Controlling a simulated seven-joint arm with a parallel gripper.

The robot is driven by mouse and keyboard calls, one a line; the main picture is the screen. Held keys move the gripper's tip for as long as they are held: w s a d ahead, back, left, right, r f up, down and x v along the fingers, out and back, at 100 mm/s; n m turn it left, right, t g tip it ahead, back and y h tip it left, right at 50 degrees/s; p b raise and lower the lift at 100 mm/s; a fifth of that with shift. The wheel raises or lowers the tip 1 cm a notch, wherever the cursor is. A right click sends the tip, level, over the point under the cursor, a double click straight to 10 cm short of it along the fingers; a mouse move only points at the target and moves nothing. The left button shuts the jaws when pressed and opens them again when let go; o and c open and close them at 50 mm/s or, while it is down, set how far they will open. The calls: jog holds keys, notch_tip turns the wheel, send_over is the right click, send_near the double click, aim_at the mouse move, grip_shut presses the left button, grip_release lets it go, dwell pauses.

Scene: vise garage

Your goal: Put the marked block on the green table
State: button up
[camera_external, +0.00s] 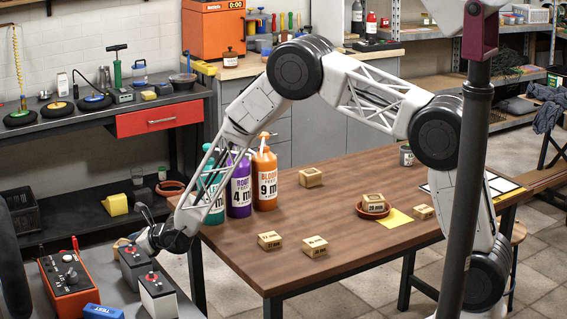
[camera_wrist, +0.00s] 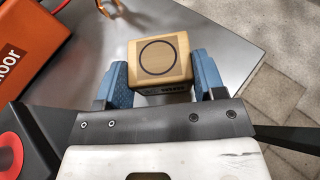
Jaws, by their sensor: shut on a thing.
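My gripper (camera_wrist: 161,64) is shut on a wooden block (camera_wrist: 158,56) with a dark circle on its top face, a blue finger on each side. In the external view my gripper (camera_external: 140,242) is low at the left, over the grey bench by the batteries, and a bit of tan block (camera_external: 121,243) shows there, mostly hidden. In the wrist view the block is over a grey metal top (camera_wrist: 225,30) near its edge; I cannot tell if it touches. No table in view looks green; the large table (camera_external: 215,243) is brown wood.
Several other blocks lie on the brown table, one (camera_external: 374,200) on a terracotta saucer. Green, purple and orange bottles (camera_external: 264,180) stand at its left back. An orange box (camera_external: 66,283) and a white-and-black battery (camera_external: 158,297) stand near my gripper. The brown table's front middle is clear.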

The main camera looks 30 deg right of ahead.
jog(key=o, duration=0.7)
jog(key=shift+c, duration=0.2)
jog(key=shift+r, duration=0.15)
jog(key=v, duration=1.2)
dwell(0.7)
